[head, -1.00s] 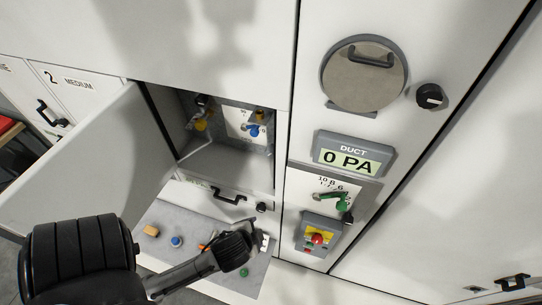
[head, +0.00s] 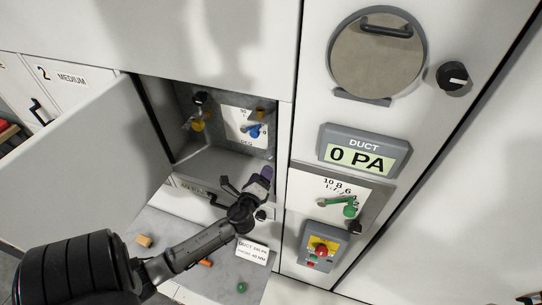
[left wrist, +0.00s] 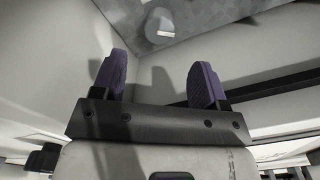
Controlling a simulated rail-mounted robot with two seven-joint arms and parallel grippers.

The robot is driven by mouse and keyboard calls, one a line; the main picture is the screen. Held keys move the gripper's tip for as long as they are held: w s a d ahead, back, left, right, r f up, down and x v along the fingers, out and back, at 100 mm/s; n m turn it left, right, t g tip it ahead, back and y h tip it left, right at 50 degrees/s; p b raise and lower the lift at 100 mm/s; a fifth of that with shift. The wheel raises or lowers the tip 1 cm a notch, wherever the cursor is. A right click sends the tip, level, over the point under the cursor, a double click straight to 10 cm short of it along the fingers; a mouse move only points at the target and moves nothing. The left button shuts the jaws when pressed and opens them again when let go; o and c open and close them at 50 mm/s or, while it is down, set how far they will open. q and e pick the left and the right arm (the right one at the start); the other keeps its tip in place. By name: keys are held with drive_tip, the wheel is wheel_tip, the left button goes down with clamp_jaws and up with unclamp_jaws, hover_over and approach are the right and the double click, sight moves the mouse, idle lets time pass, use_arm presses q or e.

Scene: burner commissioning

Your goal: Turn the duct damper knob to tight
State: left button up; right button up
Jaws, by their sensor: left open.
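A green lever knob (head: 349,209) sits on a white scale plate with numbers, below the duct display (head: 362,156), which reads 0 PA. A black round knob (head: 452,76) with a white mark is beside the round hatch above. Which of these is the damper knob, I cannot tell. My left gripper (head: 246,181) is open and empty, in front of the lower edge of the open compartment, left of the green knob and apart from it. Its two purple fingertips show spread in the left wrist view (left wrist: 158,74). My right gripper is not in view.
An open door (head: 85,160) stands at left. The compartment holds a blue knob (head: 253,131) and yellow parts. A red button (head: 321,250) is below the green knob. A grey shelf (head: 180,228) bears small coloured parts and a white card (head: 252,250).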

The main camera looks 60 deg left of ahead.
sight(270, 158)
use_arm(q)
drive_tip(key=x, duration=1)
drive_tip(key=shift+s+d, duration=0.1)
drive_tip(key=c, duration=0.9)
